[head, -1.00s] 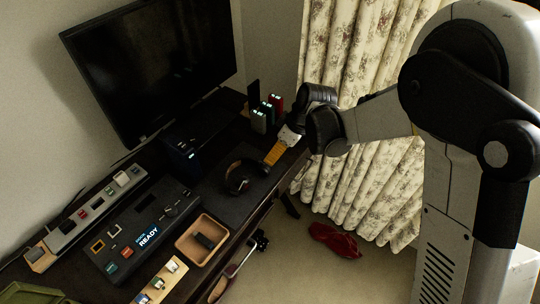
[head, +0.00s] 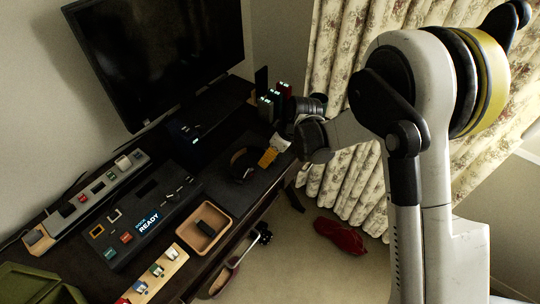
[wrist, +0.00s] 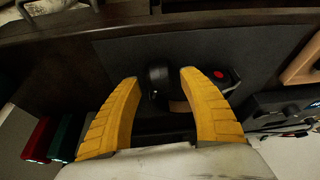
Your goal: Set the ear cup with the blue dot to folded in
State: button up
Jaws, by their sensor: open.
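A dark pair of headphones (head: 238,162) with a brown inner band lies on a dark mat on the desk, partly hidden by my gripper in the head view. In the wrist view, one ear cup (wrist: 219,79) carries a red dot and lies just right of my right finger. The other ear cup (wrist: 157,79) shows between the fingertips, with no blue dot visible on it. My gripper (wrist: 159,75) has two yellow fingers spread apart around that cup's image, with nothing visibly held. Its fingers (head: 270,152) also show above the mat in the head view.
Upright coloured boxes (head: 272,102) stand behind the gripper. A wooden tray (head: 187,236) with a dark item and a console (head: 135,220) reading READY lie left of the mat (head: 222,187). A monitor (head: 160,55) stands behind. Red cloth (head: 340,236) lies on the floor.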

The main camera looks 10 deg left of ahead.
jog(key=shift+c, duration=0.5)
grip_shut()
jog(key=shift+s+a+m+t+h+b, duration=0.15)
jog(key=shift+m+t, duration=0.1)
jog(key=shift+m, duration=0.4)
jog(key=shift+s+a+m+t+h+b, duration=0.15)
jog(key=shift+m+t, duration=0.1)
jog(key=shift+m, duration=0.4)
jog(key=m, duration=0.1)
jog(key=m+t, duration=0.1)
jog(key=m, duration=0.1)
jog(key=a+m+h, duration=0.1)
jog(key=shift+s+b, duration=0.25)
jog(key=shift+b, duration=0.1)
jog(key=m, duration=0.2)
jog(key=a+m+t+h, duration=0.1)
jog(key=m, duration=0.2)
jog(key=shift+a+h, duration=0.15)
jog(key=shift+h, duration=0.15)
jog(key=shift+w+a+m+h, duration=0.1)
jog(key=shift+a+m+h, duration=0.15)
jog(key=shift+m, duration=0.6)
jog(key=shift+w+a+m+h, duration=0.1)
jog(key=shift+m+h, duration=0.25)
jog(key=shift+m, duration=0.5)
